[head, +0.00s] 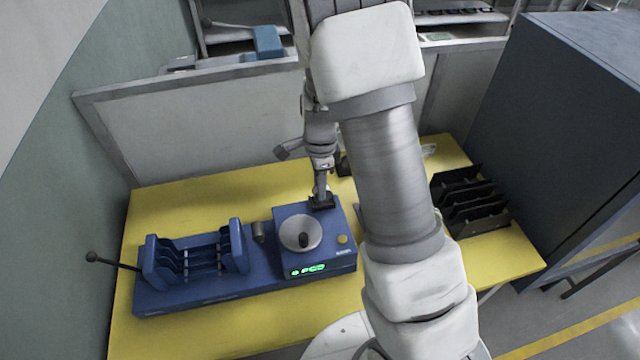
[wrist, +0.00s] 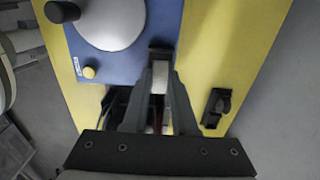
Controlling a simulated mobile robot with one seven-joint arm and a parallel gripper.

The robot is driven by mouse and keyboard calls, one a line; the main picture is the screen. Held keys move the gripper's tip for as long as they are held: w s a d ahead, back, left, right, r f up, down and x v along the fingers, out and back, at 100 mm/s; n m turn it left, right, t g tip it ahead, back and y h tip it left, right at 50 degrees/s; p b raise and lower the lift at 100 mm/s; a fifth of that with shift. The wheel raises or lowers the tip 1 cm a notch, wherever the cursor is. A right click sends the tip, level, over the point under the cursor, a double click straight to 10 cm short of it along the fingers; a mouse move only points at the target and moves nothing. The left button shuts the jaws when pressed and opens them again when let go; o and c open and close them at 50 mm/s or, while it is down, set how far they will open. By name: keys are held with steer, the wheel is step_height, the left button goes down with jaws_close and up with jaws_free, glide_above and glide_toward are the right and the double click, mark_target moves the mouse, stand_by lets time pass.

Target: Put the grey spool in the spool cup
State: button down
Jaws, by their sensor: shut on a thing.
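My gripper (head: 322,200) is at the back right corner of the blue device, above or at its top. In the wrist view its fingers (wrist: 159,70) are closed around a small light grey piece (wrist: 159,80), most likely the grey spool; the fingers hide most of it. A dark square part (wrist: 160,47) lies just beyond the fingertips on the device's corner; I cannot tell whether it is a holder or part of the fingers. A grey cylindrical piece (head: 259,232), possibly the spool cup, stands left of the pale round dish (head: 300,222).
The blue device (head: 335,262) has a dark knob (head: 303,240) in its dish and a yellow button (head: 342,239). A blue slotted rack (head: 165,262) is left, with a lever (head: 92,257). A black rack (head: 470,205) is right on the yellow table (head: 200,195). A black fixture (wrist: 217,105) is near my gripper.

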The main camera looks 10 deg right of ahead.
steer(key=shift+f, duration=0.25)
steer(key=shift+f+b, duration=0.4)
steer(key=shift+b, duration=0.05)
steer(key=shift+c, duration=1.5)
jaws_free()
steer(key=shift+r+p, duration=3.35)
steer(key=shift+r, duration=0.65)
